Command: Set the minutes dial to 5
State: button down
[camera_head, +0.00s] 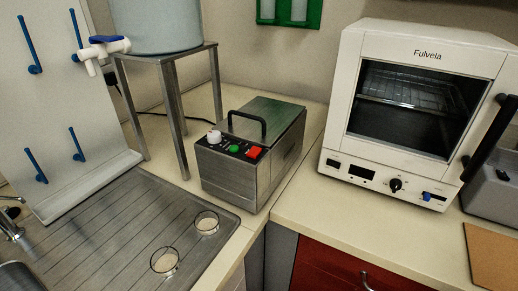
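Two round knobs show, and I cannot read any minutes scale on either. One is a black knob (396,184) on the lower front panel of the white Fulvela oven (376,48); it has a light pointer mark. The other is a white knob (214,137) on top of the steel box (233,173) with a black handle. A blue switch or knob (427,196) sits right of the black knob. The oven door is closed, with a rack visible inside. My gripper is not in view.
Two glass dishes (165,262) (207,222) stand on the ribbed steel drainer. A metal stand (177,113) carries a large grey tank (155,26) with a white-and-blue tap. The counter (310,214) before the oven is clear. A brown board (490,256) lies at right.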

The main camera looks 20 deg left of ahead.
aim_at(213, 137)
jog(key=u, duration=1.45)
